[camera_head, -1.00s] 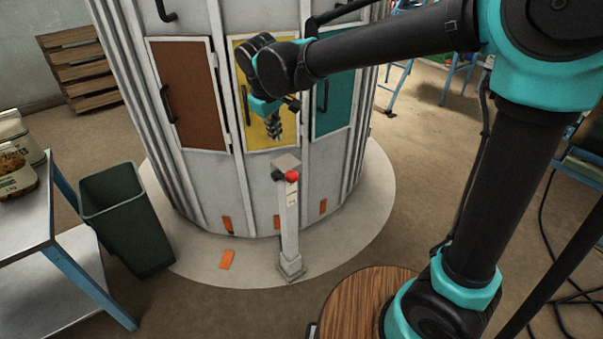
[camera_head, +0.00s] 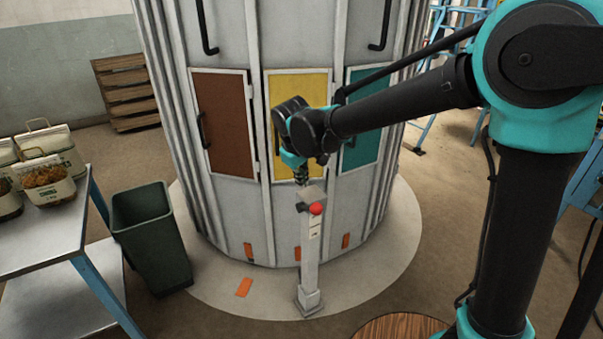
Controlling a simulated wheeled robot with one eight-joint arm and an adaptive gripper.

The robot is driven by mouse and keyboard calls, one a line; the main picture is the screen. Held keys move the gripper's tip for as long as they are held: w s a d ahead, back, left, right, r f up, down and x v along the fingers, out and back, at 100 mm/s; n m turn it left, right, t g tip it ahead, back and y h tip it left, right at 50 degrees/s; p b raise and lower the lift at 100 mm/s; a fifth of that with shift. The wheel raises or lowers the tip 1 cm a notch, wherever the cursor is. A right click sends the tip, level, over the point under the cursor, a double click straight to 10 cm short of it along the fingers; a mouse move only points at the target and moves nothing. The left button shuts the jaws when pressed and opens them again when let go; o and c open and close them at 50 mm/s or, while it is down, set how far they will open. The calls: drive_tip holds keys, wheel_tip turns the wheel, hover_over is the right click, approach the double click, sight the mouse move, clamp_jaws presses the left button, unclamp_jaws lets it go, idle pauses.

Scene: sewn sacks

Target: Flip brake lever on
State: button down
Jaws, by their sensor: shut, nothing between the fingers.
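A slim grey post (camera_head: 310,262) stands upright on the pale round floor pad in front of the big grey cylinder (camera_head: 235,208). Its box-shaped head (camera_head: 311,194) carries a red knob (camera_head: 316,208) on the front and a dark part at its left side. This knob looks like the end of the brake lever, but the lever's position is too small to tell. My gripper (camera_head: 301,178) points down just above and behind the post's head, in front of the yellow door. It is shut and empty. Whether its fingertips touch the head cannot be told.
The cylinder has brown (camera_head: 222,120), yellow (camera_head: 302,98) and teal (camera_head: 362,150) doors with dark handles. A dark green bin (camera_head: 150,235) and a metal table (camera_head: 45,225) with several sacks stand at the left. Orange marks lie near the cylinder's base. Open floor lies left of the post.

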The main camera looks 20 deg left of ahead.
sight(308, 208)
drive_tip(key=shift+w+d+f, duration=0.1)
drive_tip(key=shift+d+f, duration=0.3)
drive_tip(key=shift+f, duration=0.65)
drive_tip(key=shift+w+d+f, duration=0.1)
drive_tip(key=shift+d+f, duration=0.35)
drive_tip(key=shift+f, duration=0.55)
drive_tip(key=shift+w+d+f, duration=0.1)
drive_tip(key=shift+d+f, duration=0.3)
drive_tip(key=shift+f, duration=0.65)
drive_tip(key=shift+s+f, duration=0.1)
